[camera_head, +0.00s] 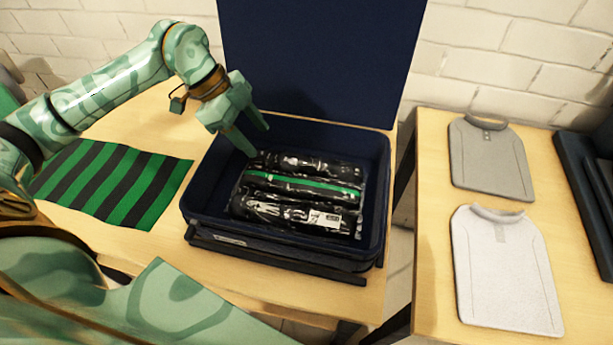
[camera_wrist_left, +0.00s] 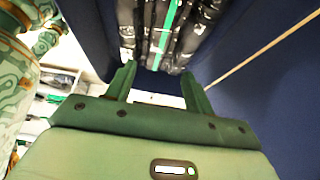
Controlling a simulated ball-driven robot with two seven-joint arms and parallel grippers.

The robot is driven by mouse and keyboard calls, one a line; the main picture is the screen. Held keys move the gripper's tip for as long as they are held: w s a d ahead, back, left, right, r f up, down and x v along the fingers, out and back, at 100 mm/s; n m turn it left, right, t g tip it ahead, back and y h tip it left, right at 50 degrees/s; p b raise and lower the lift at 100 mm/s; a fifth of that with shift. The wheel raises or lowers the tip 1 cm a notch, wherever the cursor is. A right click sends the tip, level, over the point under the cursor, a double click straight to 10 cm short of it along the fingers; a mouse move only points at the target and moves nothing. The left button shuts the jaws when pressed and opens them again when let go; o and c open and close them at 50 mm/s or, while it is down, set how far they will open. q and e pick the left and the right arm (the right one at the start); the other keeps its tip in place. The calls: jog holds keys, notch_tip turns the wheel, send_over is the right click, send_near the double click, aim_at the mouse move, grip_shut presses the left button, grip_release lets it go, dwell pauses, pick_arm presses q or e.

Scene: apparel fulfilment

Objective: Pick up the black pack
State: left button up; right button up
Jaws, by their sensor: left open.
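Shiny plastic-wrapped black packing (camera_head: 290,210) lies in the dark blue bin (camera_head: 376,215), with a green strip across its middle and a white label near its front right. I cannot tell whether it is one pack or several side by side. It also shows at the top of the left wrist view (camera_wrist_left: 195,35). My left gripper (camera_head: 256,138) is open and empty, tilted down over the bin's back left part, near the packing's back left end. Its two fingers (camera_wrist_left: 158,72) stand apart in the left wrist view. My right gripper is not in view.
The bin's dark blue lid (camera_head: 320,60) stands upright behind it. A green-and-black striped cloth (camera_head: 115,185) lies flat on the wooden table to the left. A second table at the right holds a grey folded shirt (camera_head: 490,160) and a white one (camera_head: 505,270).

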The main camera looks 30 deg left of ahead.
pick_arm(q)
jog(key=b, duration=0.2)
send_near(298, 183)
jog(key=x, duration=0.3)
jog(key=shift+s+a+f, duration=0.15)
jog(key=shift+s+a, duration=0.05)
jog(key=shift+d+f, duration=0.3)
jog(key=shift+f, duration=0.15)
jog(key=x, duration=0.1)
jog(key=b+x, duration=0.1)
jog(key=x, duration=0.1)
jog(key=b+x, duration=0.1)
jog(key=x, duration=0.1)
jog(key=shift+w+d, duration=0.15)
jog(key=shift+w, duration=0.1)
jog(key=shift+r, duration=0.15)
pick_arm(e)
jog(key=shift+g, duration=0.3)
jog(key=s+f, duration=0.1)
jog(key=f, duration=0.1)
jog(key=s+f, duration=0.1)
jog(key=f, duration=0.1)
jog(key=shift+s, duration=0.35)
pick_arm(q)
jog(key=c, duration=0.8)
